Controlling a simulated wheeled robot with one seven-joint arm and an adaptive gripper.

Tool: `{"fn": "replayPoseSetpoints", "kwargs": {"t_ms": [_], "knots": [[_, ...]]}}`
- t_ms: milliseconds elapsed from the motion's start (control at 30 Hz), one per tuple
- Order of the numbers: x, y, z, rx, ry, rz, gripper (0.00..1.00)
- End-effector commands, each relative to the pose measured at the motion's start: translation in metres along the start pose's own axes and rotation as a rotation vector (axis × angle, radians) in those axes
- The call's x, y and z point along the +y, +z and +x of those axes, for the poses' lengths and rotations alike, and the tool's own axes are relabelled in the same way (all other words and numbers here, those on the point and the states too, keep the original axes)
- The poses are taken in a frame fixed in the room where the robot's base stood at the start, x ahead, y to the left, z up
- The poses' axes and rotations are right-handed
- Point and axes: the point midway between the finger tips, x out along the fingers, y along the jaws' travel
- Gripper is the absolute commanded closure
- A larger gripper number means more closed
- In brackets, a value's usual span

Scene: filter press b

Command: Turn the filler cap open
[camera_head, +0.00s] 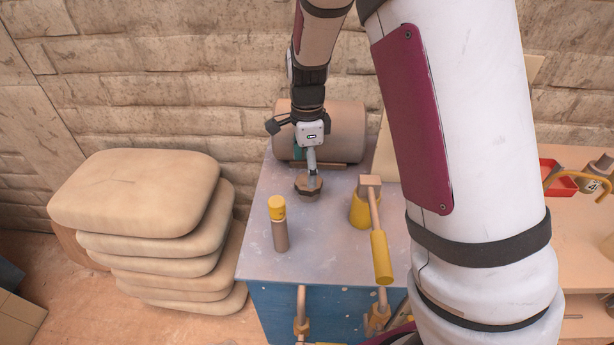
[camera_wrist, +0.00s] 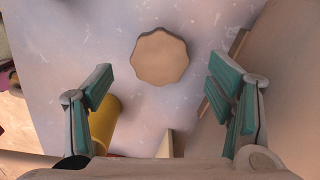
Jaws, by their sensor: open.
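The filler cap (camera_head: 308,188) is a brown, lobed knob on the grey top of the blue cabinet (camera_head: 258,262). In the wrist view the filler cap (camera_wrist: 160,57) shows whole, seen from above, in the upper middle. My gripper (camera_head: 312,178) hangs from above over the cap, pointing down. In the wrist view my gripper (camera_wrist: 162,82) is open and empty, its green-padded fingers wide apart. The cap lies centred between them from side to side, towards the picture's top. Neither finger visibly touches it.
A yellow-topped post (camera_head: 279,222) stands in front of the cap. A lever with a yellow handle (camera_head: 381,257) is at its right. A tan cylinder (camera_head: 343,128) lies behind. Stacked sacks (camera_head: 135,195) stand left of the cabinet. A red tray (camera_head: 557,176) is far right.

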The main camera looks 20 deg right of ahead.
Motion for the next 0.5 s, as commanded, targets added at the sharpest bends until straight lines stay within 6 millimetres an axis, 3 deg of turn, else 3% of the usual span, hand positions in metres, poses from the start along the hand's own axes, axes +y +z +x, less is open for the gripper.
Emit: {"fn": "replayPoseSetpoints", "kwargs": {"t_ms": [200, 500], "knots": [[0.0, 0.0, 0.029, 0.0, 0.002, 0.0, 0.25], [0.0, 0.0, 0.039, 0.0, 0.0, 0.0, 0.25]]}}
